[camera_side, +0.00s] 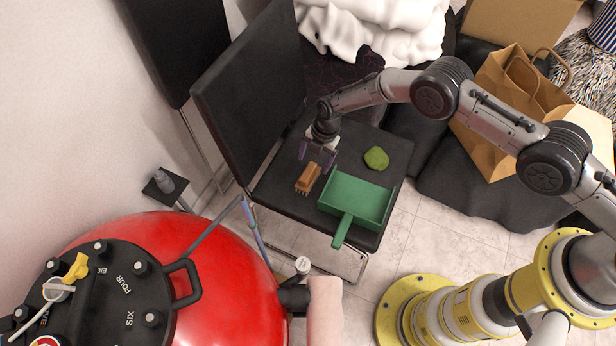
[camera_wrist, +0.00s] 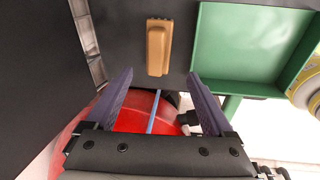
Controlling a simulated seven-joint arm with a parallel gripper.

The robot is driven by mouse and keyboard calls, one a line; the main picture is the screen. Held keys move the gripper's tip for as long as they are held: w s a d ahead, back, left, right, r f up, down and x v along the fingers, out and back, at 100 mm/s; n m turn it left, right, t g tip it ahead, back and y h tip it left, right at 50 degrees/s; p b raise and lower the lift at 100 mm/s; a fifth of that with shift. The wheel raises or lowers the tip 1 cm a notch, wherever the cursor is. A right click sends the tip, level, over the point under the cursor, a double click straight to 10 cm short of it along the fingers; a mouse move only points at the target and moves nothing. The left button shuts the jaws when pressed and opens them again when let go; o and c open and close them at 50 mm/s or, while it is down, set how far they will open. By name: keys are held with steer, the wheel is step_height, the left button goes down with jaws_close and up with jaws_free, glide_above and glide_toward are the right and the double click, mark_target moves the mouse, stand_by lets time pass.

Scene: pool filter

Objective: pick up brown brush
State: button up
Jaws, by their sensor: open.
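The brown brush (camera_side: 308,177) lies on the black chair seat (camera_side: 276,188), left of the green dustpan. In the wrist view the brush (camera_wrist: 159,46) is upright in the picture, ahead of my fingertips and roughly between their lines. My gripper (camera_side: 317,154) is above the seat just behind the brush, pointing down. In the wrist view my gripper (camera_wrist: 160,78) has its two purple fingers apart with nothing between them. The brush does not appear to be touched by either finger.
A green dustpan (camera_side: 360,196) lies right of the brush, its handle toward the seat's front edge. A green lump (camera_side: 376,158) lies behind it. The chair backrest (camera_side: 252,92) rises on the left. A red tank (camera_side: 225,270) stands in front.

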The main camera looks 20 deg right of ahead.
mark_target(310, 173)
steer(key=shift+w+a+f, duration=0.15)
steer(key=shift+f, duration=1.2)
steer(key=shift+w+a+f, duration=0.15)
steer(key=shift+a+f, duration=0.05)
steer(key=shift+f, duration=1.2)
steer(key=shift+w+a+f, duration=0.15)
steer(key=shift+f, duration=1.2)
jaws_close()
